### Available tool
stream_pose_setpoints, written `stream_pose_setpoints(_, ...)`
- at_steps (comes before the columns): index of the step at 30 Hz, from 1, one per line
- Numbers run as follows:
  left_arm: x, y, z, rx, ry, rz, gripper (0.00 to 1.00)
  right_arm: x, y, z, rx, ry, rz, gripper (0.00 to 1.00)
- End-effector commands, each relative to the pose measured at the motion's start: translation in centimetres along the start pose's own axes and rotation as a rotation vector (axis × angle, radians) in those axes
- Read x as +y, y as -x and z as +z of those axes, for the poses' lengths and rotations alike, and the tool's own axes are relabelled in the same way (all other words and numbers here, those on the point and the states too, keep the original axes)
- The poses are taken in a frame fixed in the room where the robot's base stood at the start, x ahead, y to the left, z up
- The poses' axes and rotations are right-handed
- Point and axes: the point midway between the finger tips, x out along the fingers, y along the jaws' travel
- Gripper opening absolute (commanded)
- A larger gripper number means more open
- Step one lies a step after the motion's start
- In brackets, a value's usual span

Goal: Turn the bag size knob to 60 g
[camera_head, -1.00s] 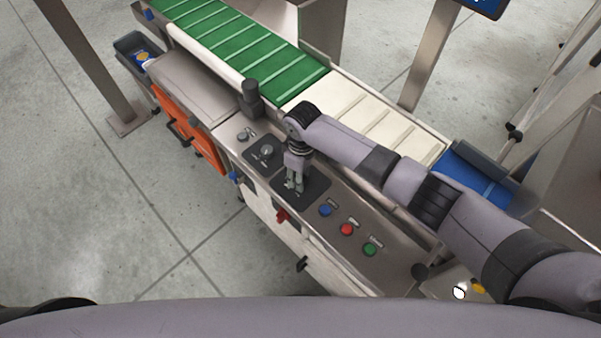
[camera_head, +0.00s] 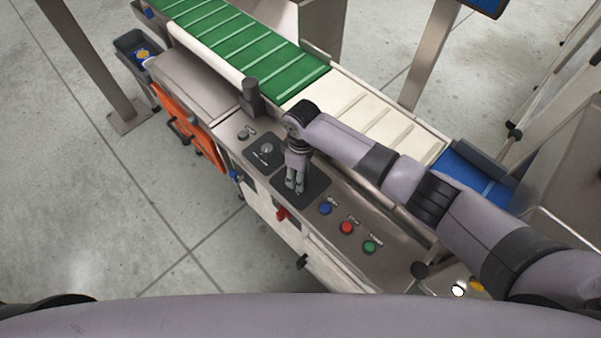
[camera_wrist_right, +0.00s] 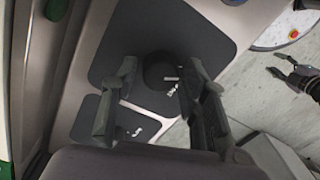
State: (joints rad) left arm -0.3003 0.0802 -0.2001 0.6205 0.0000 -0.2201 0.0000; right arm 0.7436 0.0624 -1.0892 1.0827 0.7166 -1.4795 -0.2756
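The bag size knob (camera_wrist_right: 160,70) appears as a dark round knob on a black plate (camera_wrist_right: 205,32) in the right wrist view. A short pale mark shows on it, and the label text near it is too small to read. My right gripper (camera_wrist_right: 152,90) is open, its two fingers apart on either side of the knob; I cannot tell whether they touch it. In the head view my right gripper (camera_head: 294,191) points down over the black plate (camera_head: 317,188) and hides the knob. My left gripper (camera_wrist_right: 283,68) shows at the right of the right wrist view, fingers apart, over the floor.
A second dial (camera_head: 267,147) sits on its own black plate, up-left of my right gripper. Blue (camera_head: 326,208), red (camera_head: 347,227) and green (camera_head: 370,246) buttons lie to the right. A dark post (camera_head: 251,97) stands at the panel's far edge, by the green belt (camera_head: 250,55).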

Motion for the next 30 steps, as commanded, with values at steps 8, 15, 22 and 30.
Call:
stream_pose_setpoints(8, 0.0, 0.0, 0.0, 0.0, 0.0, 0.0, 0.4, 0.0, 0.0, 0.0, 0.0, -0.001, 0.0, 0.51)
stream_pose_setpoints(15, -0.1, 0.0, 0.1, -0.001, 0.0, -0.001, 0.4, 0.1, 0.8, -0.1, 0.003, -0.001, 0.001, 0.51)
stream_pose_setpoints(22, 0.0, 0.0, 0.0, 0.0, 0.0, 0.0, 0.4, 0.1, 5.2, -0.1, 0.005, 0.0, 0.002, 0.51)
stream_pose_setpoints(30, 0.0, 0.0, 0.0, 0.0, 0.0, 0.0, 0.4, 0.1, 10.3, -0.1, 0.002, 0.0, 0.001, 0.51)
